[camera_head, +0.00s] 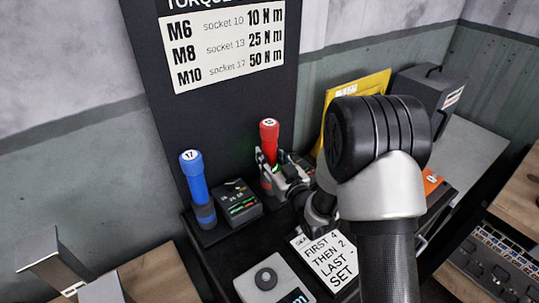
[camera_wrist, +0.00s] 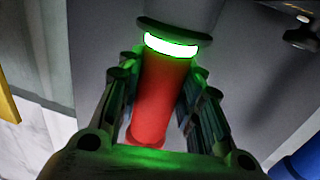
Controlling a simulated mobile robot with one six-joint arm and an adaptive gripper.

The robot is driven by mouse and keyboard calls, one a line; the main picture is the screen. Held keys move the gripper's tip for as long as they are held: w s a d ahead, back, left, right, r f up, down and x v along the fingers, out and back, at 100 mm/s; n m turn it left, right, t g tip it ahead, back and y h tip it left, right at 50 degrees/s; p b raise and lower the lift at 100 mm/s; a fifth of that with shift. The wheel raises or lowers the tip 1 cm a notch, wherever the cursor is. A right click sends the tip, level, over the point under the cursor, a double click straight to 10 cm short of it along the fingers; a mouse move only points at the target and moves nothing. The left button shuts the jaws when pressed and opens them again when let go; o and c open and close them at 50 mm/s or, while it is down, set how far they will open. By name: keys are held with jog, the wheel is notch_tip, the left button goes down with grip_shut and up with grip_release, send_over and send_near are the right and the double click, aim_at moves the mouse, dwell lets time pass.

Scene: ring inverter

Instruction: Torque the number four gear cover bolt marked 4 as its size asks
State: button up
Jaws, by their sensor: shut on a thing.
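My gripper (camera_head: 270,177) is shut around the red tool (camera_head: 269,131), whose top is marked 13. The tool stands upright at the black bench, in front of the dark panel. In the wrist view the red shaft (camera_wrist: 162,95) lies between my two fingers, with a glowing green ring (camera_wrist: 171,44) at its far end. A blue tool (camera_head: 192,165) marked 17 stands to the left. The torque chart (camera_head: 223,43) pairs M6 with socket 10 and 10 N m, M8 with 13 and 25, M10 with 50 and 17. The bolt marked 4 is not in view.
A black unit (camera_head: 236,205) with green lights sits between the tools. A card (camera_head: 326,262) reads FIRST 4 THEN 2 LAST SET. A grey box (camera_head: 264,281) with a round knob stands in front. A yellow board (camera_head: 372,89) and grey case (camera_head: 425,92) stand behind my arm.

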dwell(0.7)
jog(key=o, duration=1.2)
jog(key=shift+f, duration=0.15)
jog(key=shift+o, duration=0.4)
